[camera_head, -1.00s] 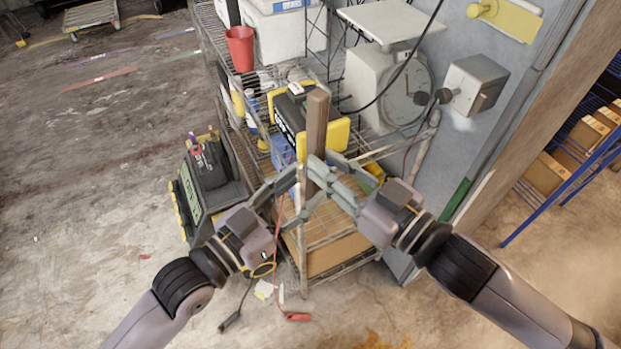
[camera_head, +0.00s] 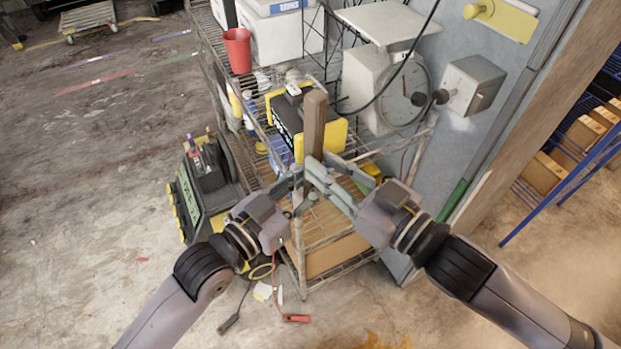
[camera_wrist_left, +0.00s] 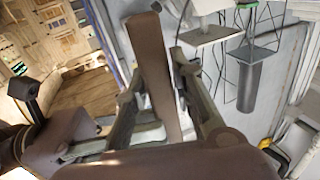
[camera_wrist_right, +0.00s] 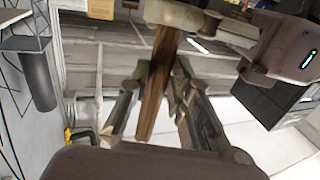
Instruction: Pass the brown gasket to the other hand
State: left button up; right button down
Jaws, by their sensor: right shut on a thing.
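The brown gasket (camera_head: 315,125) is a long, straight brown bar held nearly upright in front of the wire rack. My right gripper (camera_head: 328,172) is shut on it; the right wrist view shows the gasket (camera_wrist_right: 156,85) between those fingers. My left gripper (camera_head: 292,188) is beside the gasket at a lower height, close to the right gripper. In the left wrist view the gasket (camera_wrist_left: 152,70) stands between the spread left fingers, with a gap on the right side. The gasket's lower part is hidden by the grippers in the head view.
Behind the grippers is a wire rack (camera_head: 290,272) with a red cup (camera_head: 237,50) and a black and yellow case (camera_head: 287,112). A dial scale (camera_head: 385,85) stands at its right. A black and yellow machine (camera_head: 205,190) is on the floor at left. Open floor lies further left.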

pick_arm(q)
grip_shut()
pick_arm(e)
jog(key=c, duration=1.4)
grip_release()
jog(key=shift+o, duration=0.2)
